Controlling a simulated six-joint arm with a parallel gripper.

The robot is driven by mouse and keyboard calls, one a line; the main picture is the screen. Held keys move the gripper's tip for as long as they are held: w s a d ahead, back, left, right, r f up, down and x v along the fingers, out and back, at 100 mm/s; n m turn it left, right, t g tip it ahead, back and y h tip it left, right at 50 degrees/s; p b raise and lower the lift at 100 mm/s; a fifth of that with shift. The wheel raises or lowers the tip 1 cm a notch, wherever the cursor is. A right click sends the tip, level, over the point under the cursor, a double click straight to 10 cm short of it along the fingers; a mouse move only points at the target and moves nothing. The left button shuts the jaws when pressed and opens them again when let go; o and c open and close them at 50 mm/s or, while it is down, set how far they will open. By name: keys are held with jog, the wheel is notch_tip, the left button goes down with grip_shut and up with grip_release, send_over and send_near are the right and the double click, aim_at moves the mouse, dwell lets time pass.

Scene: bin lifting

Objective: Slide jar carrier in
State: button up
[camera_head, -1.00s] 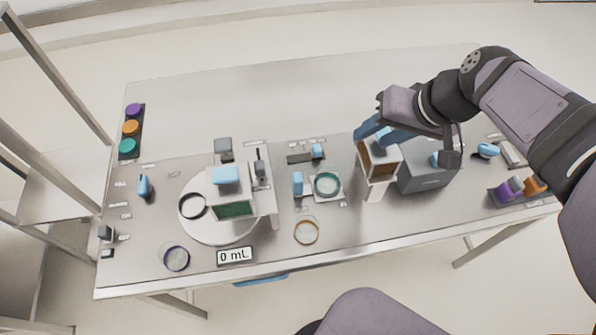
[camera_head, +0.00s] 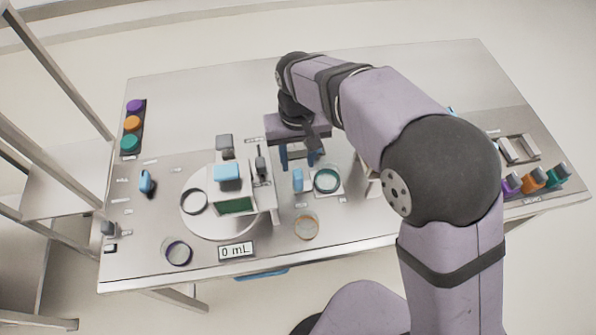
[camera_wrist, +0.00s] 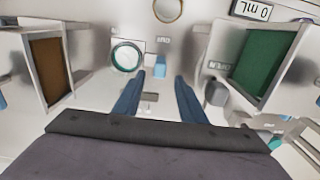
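My gripper (camera_head: 302,164) is over the middle of the table, pointing down, with its two blue fingers apart. In the wrist view the open gripper (camera_wrist: 160,77) has nothing held between its fingers. A small blue upright block (camera_wrist: 157,71) shows just past the fingertips. It stands beside a teal ring on a pale square plate (camera_wrist: 127,57), seen also in the head view as a teal ring (camera_head: 326,180). A small dark piece (camera_wrist: 150,97) lies lower down between the fingers. I cannot tell which part is the jar carrier.
A box with a green window (camera_head: 235,206) stands left of my gripper. A box with a brown window (camera_wrist: 48,68) is on the other side, mostly hidden by my arm in the head view. A dark lever (camera_wrist: 215,92) is close to one finger. The table's back is clear.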

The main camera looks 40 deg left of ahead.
aim_at(298, 173)
jog(key=shift+f+p, duration=1.05)
jog(key=shift+f, duration=2.35)
jog(key=shift+d, duration=0.1)
grip_shut()
